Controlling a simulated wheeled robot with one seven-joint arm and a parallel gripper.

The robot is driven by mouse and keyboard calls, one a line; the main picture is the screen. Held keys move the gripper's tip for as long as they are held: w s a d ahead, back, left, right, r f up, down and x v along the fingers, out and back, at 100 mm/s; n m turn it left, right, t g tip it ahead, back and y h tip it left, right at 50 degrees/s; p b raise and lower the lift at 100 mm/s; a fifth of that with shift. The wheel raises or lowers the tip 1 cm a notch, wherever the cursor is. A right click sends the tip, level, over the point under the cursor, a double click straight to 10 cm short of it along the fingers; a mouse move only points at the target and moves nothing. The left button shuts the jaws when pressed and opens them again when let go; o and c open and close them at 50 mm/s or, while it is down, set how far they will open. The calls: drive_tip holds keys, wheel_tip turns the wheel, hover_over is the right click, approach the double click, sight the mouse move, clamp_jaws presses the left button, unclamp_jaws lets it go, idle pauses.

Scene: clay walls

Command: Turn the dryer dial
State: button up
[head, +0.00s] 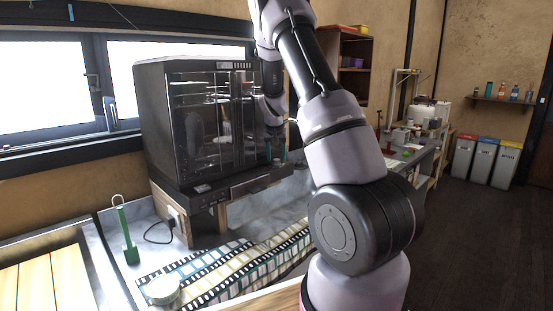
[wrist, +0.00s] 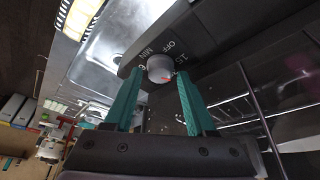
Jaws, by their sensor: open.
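The dryer (head: 190,125) is a dark cabinet with a clear front, standing on a wooden support on the counter by the window. In the wrist view its dial (wrist: 159,68) is a small round light-grey knob with a red mark, on a dark panel (wrist: 205,35) lettered "OFF", "MIN" and "15". My gripper (wrist: 159,76) has teal fingers, open, with one tip on each side of the dial in the picture. I cannot tell how far the tips reach around it or whether they touch. In the head view my gripper (head: 275,150) is at the dryer's right front; the dial cannot be made out there.
A patterned strip mat (head: 235,270) with a round pale container (head: 162,289) lies on the counter before the dryer. A green upright tool (head: 127,235) stands at left, near a cable (head: 160,233). Bins (head: 485,160) stand far right; the dark floor there is clear.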

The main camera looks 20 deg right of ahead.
drive_tip(key=v, duration=1)
